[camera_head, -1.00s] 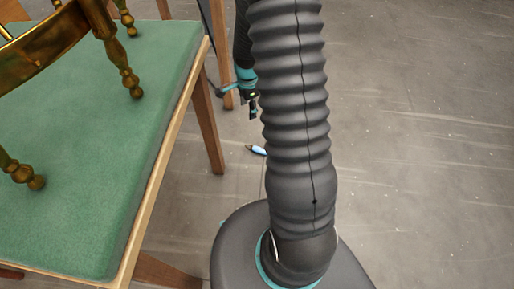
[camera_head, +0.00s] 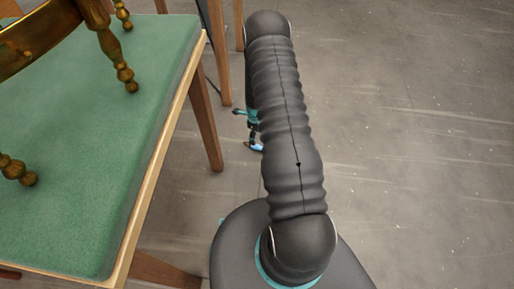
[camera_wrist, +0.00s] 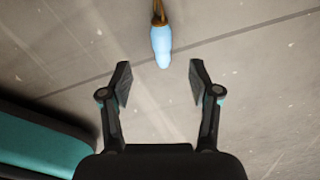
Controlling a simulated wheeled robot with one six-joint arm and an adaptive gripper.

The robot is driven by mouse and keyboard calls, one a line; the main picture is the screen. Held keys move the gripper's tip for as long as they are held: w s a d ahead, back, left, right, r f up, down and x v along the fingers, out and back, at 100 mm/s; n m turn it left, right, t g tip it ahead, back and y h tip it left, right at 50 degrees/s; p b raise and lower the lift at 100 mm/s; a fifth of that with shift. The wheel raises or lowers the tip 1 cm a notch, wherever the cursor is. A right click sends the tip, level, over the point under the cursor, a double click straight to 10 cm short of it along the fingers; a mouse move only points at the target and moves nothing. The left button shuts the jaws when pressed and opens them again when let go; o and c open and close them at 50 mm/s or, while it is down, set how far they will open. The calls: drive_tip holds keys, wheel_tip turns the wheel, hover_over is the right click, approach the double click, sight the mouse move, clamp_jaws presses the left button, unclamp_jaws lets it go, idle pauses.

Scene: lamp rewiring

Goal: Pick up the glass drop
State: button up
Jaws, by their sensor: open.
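The glass drop (camera_wrist: 161,45) is pale blue with a brass-coloured cap and lies on the grey floor. In the wrist view it is at the top middle, just beyond the open fingertips and in line with the gap between them. In the head view the glass drop (camera_head: 256,147) is a small blue spot beside my arm, partly hidden. My gripper (camera_wrist: 160,82) is open and empty, its two dark fingers apart. In the head view my gripper (camera_head: 253,136) is mostly hidden behind my arm, close to the drop.
A table with a green top (camera_head: 95,150) and wooden legs (camera_head: 206,125) stands at the left, close to my arm. A brass lamp frame (camera_head: 40,45) with turned arms rests on it. The floor (camera_head: 420,150) to the right is clear.

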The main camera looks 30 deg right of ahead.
sight(256, 146)
wheel_tip(256, 146, down, 8)
drive_tip(key=shift+f+b, duration=0.1)
drive_tip(key=shift+b, duration=0.2)
idle(0.3)
clamp_jaws()
